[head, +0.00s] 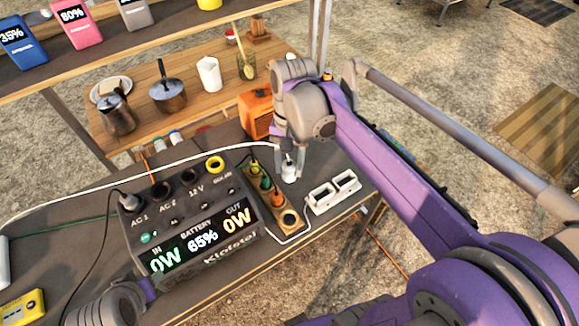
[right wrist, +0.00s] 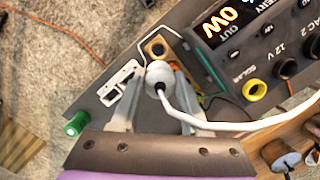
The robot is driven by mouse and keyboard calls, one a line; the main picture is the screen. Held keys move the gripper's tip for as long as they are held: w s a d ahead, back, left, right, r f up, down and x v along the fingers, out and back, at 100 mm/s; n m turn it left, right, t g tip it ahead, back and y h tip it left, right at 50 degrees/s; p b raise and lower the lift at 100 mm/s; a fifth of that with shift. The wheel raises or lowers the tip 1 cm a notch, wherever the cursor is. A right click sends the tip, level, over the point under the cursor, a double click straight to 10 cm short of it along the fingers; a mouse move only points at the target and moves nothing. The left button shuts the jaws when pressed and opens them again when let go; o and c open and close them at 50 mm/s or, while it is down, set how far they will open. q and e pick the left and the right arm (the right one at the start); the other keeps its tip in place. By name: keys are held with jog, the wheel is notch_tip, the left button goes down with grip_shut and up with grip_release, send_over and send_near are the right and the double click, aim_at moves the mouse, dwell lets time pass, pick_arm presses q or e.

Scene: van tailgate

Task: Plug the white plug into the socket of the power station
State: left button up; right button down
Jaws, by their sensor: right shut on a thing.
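The white plug (head: 289,174) hangs in my right gripper (head: 288,158), which is shut on it. In the right wrist view the plug (right wrist: 162,76) sits between the two fingers, with its white cable running off to the right. The dark power station (head: 205,235) stands left of the gripper; its screen reads 65% and 0W in and out. Its top has a row of sockets: AC 1 holds a dark plug (head: 129,201), and the AC 2 socket (head: 161,190) looks empty. The plug is apart from the station. My left gripper's fingers do not show.
A wooden outlet strip (head: 288,216) with several coloured plugs lies right of the station, close to my right gripper. A white double-framed piece (head: 333,192) lies right of that. An orange box (head: 257,112) stands behind. Black, green and white cables cross the left side.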

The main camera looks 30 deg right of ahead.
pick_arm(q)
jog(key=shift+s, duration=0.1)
pick_arm(e)
jog(key=shift+a, duration=0.3)
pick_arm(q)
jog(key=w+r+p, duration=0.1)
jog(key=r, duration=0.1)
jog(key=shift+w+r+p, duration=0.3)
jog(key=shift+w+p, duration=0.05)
pick_arm(e)
jog(key=w+a, duration=0.5)
jog(key=a, duration=0.5)
jog(key=w+a, duration=0.6)
jog(key=a, duration=0.4)
jog(key=w+a, duration=0.5)
jog(key=a, duration=0.5)
jog(key=shift+w+a, duration=0.15)
jog(key=shift+w, duration=0.2)
jog(key=shift+s, duration=0.1)
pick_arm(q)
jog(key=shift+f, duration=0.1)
pick_arm(e)
jog(key=shift+f, duration=0.2)
